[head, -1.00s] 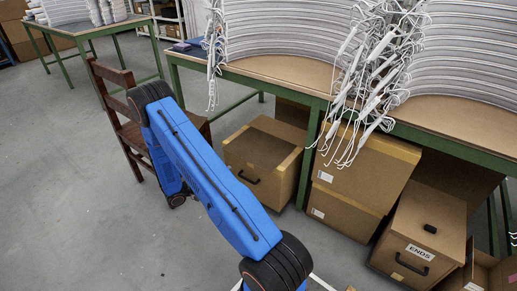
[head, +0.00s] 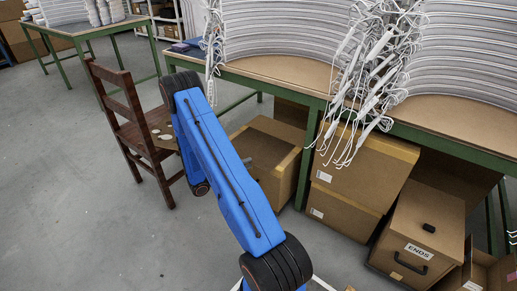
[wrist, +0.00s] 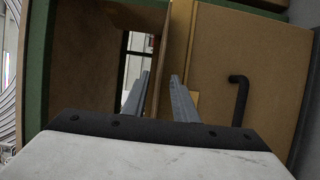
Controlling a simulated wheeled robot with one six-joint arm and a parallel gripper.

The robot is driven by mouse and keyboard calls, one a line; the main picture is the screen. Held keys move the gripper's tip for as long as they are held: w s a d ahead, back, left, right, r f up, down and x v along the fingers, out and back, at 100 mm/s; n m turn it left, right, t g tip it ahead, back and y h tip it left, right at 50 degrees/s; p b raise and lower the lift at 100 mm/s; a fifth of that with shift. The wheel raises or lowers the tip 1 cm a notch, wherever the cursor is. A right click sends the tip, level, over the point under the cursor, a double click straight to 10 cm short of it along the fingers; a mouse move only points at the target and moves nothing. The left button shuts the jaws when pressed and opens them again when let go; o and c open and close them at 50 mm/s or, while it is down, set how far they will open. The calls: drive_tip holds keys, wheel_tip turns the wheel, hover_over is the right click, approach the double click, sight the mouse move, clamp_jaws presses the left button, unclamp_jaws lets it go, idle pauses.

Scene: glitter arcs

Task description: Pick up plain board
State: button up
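No thing in view can be told for sure as the plain board. A flat brown panel (wrist: 85,55) fills the left half of the wrist view, beside a green edge; it may be the board or part of the table. In the head view the same box (head: 281,135) stands under the table, partly behind my arm, which hides most of the gripper.
A wooden chair (head: 125,105) stands left of my arm. The green-framed table (head: 285,80) bears stacked white curved strips (head: 282,35) with hanging wires. Other boxes (head: 365,165) and an ENDS case (head: 425,225) stand below. Floor (head: 75,190) at the left is clear.

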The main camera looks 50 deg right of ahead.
drive_tip(key=shift+s+d, duration=0.15)
drive_tip(key=shift+d, duration=0.5)
clamp_jaws()
drive_tip(key=shift+r, duration=0.15)
